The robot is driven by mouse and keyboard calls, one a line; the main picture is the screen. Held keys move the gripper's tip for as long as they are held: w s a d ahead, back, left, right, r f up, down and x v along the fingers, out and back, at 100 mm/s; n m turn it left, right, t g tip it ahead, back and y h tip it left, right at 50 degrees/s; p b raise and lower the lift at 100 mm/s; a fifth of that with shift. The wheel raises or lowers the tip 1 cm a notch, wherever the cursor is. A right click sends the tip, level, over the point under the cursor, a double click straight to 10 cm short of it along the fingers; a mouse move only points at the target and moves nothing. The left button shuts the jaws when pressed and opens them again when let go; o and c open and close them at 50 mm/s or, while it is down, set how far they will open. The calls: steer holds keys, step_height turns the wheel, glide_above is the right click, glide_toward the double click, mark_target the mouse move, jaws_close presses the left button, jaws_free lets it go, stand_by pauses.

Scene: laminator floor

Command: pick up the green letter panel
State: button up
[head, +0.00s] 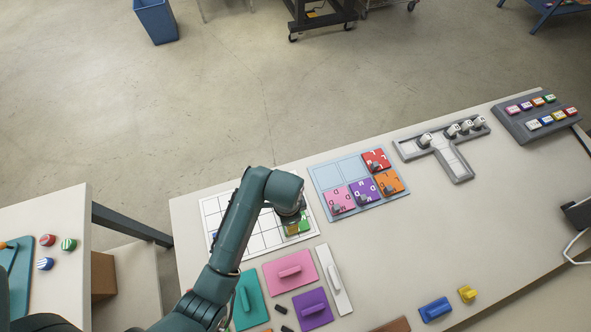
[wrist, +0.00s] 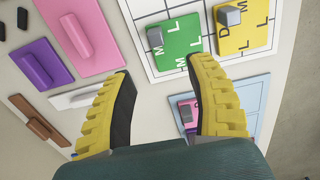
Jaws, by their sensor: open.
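The green letter panel (wrist: 172,54) lies flat on a white grid board (wrist: 139,31). It has white letters and a small grey knob. In the wrist view it is just ahead of my gripper (wrist: 159,67), whose two yellow-ridged fingers are spread with nothing between them. The right fingertip is near the panel's lower edge; I cannot tell whether it touches. In the head view the green panel (head: 305,226) shows partly beside my gripper, and my arm hides much of the board.
A yellow letter panel (wrist: 237,36) sits beside the green one. A blue board (head: 325,177) holds red, pink, purple and orange panels. Pink (head: 288,271), teal (head: 248,300) and purple (head: 312,309) handled plates and a white handled bar (head: 334,280) lie near the board.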

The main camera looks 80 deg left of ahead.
step_height(320, 180, down, 7)
steer(key=shift+f+b, duration=0.1)
steer(key=shift+b, duration=0.35)
steer(key=f, duration=0.5)
steer(key=shift+w+d+f+b, duration=0.15)
steer(key=shift+d+f+b, duration=0.1)
steer(key=shift+b, duration=0.15)
steer(key=shift+c, duration=0.4)
jaws_close()
